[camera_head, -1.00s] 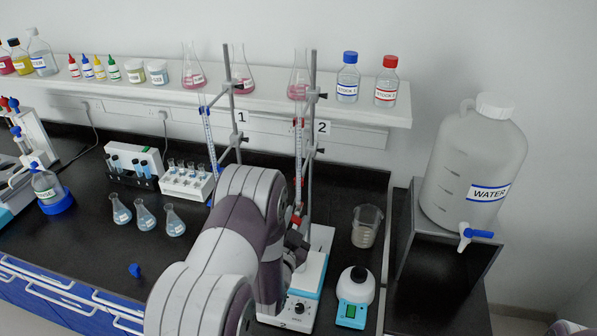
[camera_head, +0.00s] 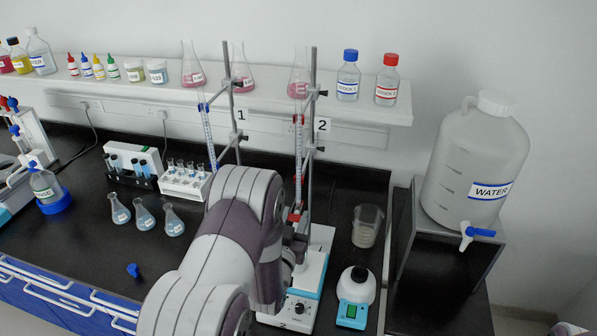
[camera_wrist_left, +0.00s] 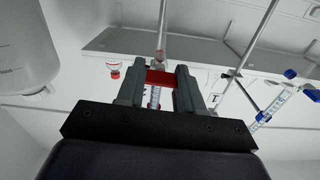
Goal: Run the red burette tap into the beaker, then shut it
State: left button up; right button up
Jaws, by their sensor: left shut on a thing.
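The red-marked burette (camera_head: 299,165) stands upright on its stand at the "2" label. Its red tap (camera_head: 294,217) shows just above my left gripper (camera_head: 297,241). In the left wrist view, my left gripper (camera_wrist_left: 160,82) is shut on the red tap (camera_wrist_left: 160,77), with a finger on each side and the burette tube (camera_wrist_left: 161,45) behind it. A glass beaker (camera_head: 366,227) stands on the bench to the right of the stand. My left arm hides the space below the burette tip, so I cannot tell what stands there. My right gripper does not show.
A blue-marked burette (camera_head: 207,135) stands to the left, at label "1". A white-and-blue device (camera_head: 354,296) sits right of the stand base (camera_head: 318,260). Three flasks (camera_head: 144,217) stand on the left. A water carboy (camera_head: 478,160) stands far right.

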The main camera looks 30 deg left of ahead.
pick_arm(q)
jog(key=shift+n, duration=0.4)
jog(key=o, duration=0.8)
jog(key=shift+c, duration=0.2)
jog(key=o, duration=0.3)
jog(key=shift+w+f, duration=0.1)
jog(key=shift+w, duration=0.05)
